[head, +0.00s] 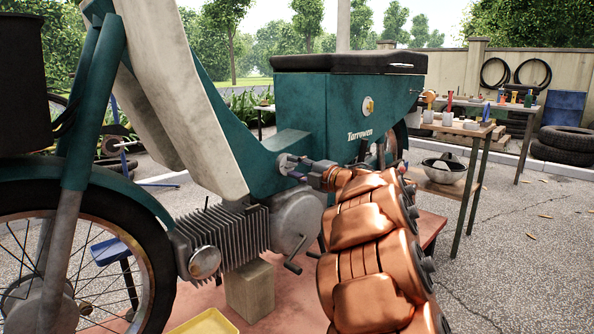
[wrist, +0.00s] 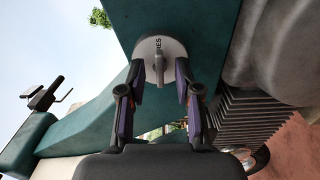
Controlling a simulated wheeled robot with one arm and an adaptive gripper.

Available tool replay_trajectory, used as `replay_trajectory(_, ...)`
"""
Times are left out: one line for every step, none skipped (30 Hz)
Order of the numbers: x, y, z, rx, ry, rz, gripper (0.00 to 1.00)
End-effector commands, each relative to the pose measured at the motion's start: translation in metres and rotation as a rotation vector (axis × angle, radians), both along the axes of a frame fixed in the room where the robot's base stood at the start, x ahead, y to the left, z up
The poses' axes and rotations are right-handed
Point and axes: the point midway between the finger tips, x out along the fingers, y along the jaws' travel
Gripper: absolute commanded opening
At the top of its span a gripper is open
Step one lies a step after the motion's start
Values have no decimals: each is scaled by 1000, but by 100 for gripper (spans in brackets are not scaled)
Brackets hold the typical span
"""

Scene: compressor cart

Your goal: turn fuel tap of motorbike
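The teal motorbike (head: 300,110) stands on the left and centre in the head view. In the wrist view its fuel tap (wrist: 158,46) is a round pale plate marked RES on the teal body, with a narrow grey lever (wrist: 160,72) pointing down in the picture. My gripper (wrist: 160,78) is open, one finger on each side of the lever, with a gap visible on both sides. In the head view my gripper (head: 297,169) reaches the bike's side below the tank, and the tap is mostly hidden there.
The ribbed engine (head: 222,240) and a pedal (head: 293,267) lie below my gripper. A wooden block (head: 250,290) and a yellow tray (head: 205,322) are under the bike. A bench (head: 480,130) with a bowl (head: 443,170) stands right.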

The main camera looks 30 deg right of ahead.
Motion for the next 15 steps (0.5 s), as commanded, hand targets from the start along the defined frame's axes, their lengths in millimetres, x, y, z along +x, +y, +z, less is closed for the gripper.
replay_trajectory(0,0,0,0,0,0,33)
replay_trajectory(0,0,0,0,0,0,33)
replay_trajectory(0,0,0,0,0,0,33)
replay_trajectory(0,0,0,0,0,0,33)
replay_trajectory(0,0,0,0,0,0,32)
replay_trajectory(0,0,0,0,0,0,28)
replay_trajectory(0,0,0,0,0,0,25)
replay_trajectory(0,0,0,0,0,0,22)
replay_trajectory(0,0,0,0,0,-1,18)
replay_trajectory(0,0,0,0,0,-1,15)
replay_trajectory(0,0,0,0,0,-1,11)
replay_trajectory(0,0,0,0,0,-1,7)
replay_trajectory(0,0,0,0,0,-1,4)
replay_trajectory(0,0,0,0,0,-1,1)
replay_trajectory(0,0,0,0,0,-1,0)
